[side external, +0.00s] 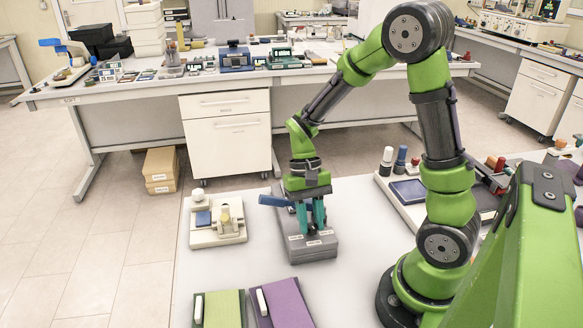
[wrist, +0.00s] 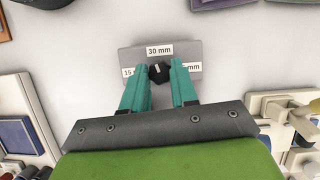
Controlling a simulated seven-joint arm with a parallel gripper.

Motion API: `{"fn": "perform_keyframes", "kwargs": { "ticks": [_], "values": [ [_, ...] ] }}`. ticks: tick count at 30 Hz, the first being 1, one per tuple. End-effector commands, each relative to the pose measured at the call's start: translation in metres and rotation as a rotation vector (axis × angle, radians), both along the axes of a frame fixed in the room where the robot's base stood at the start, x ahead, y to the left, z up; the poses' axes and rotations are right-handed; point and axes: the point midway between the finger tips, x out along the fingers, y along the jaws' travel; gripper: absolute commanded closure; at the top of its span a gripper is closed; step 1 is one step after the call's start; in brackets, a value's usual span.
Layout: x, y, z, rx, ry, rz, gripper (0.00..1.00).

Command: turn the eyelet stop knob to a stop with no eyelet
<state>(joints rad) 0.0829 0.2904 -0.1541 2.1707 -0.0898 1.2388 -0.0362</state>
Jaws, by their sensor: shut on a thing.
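The grey eyelet device (side external: 318,250) with a blue lever (side external: 274,201) stands on the white table. Its black stop knob (wrist: 158,74) shows between my fingertips in the wrist view, with a short white mark on top that points roughly toward the "30 mm" label (wrist: 159,50). A "15 mm" label (wrist: 128,72) on the left and another "mm" label (wrist: 192,67) on the right are partly covered by my fingers. My gripper (side external: 312,229), with teal fingers, points down over the device and is shut on the knob; it also shows in the wrist view (wrist: 158,80).
A beige fixture with a blue pad (side external: 203,218) stands left of the device. A green block (side external: 224,308) and a purple block (side external: 284,303) lie in front. A beige station with a blue panel (side external: 409,191) is at the right. The table between them is bare.

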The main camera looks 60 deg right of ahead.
Motion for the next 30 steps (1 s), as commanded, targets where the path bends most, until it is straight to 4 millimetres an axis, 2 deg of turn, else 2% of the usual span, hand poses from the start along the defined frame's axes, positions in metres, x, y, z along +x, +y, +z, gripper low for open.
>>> {"fn": "perform_keyframes", "kwargs": {
  "ticks": [12,30],
  "values": [
    [-0.0004,-0.0016,0.0012,0.000,-0.004,-0.229,1.00],
    [-0.0007,-0.0016,0.0011,0.000,-0.003,-0.272,1.00]
  ]
}}
